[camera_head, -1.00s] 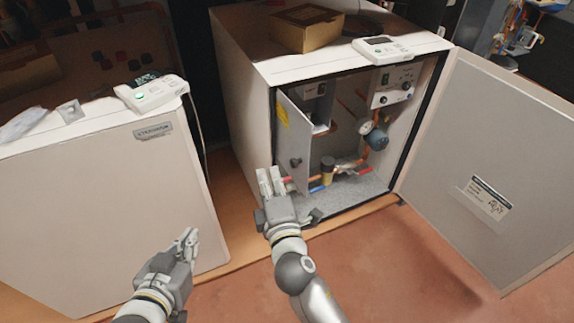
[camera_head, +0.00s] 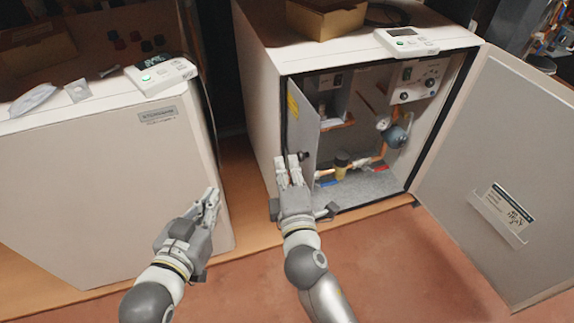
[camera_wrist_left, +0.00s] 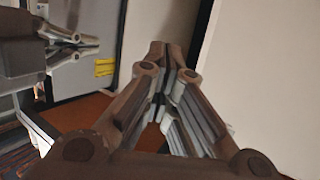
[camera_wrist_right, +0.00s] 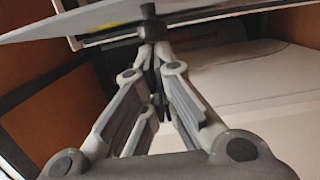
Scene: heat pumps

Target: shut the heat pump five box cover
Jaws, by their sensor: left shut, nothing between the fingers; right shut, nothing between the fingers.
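The open heat pump (camera_head: 262,100) stands right of centre in the head view. Its inner box cover (camera_head: 303,125), a light panel with a yellow label and dark knob, stands swung out at the left of the opening. My right gripper (camera_head: 290,160) is shut and empty beside the cover's lower part, close to the knob. In the right wrist view the knob (camera_wrist_right: 148,11) is just beyond my fingertips; I cannot tell whether they touch. My left gripper (camera_head: 213,193) is shut and empty in front of the left cabinet. The left wrist view shows the yellow label (camera_wrist_left: 104,67).
The large outer door (camera_head: 490,150) stands wide open on the right. Pipes and a gauge (camera_head: 384,123) fill the box. A closed cabinet (camera_head: 90,190) stands left, with a controller (camera_head: 160,75) on top. A cardboard box (camera_head: 325,18) sits on the open unit. Floor in front is clear.

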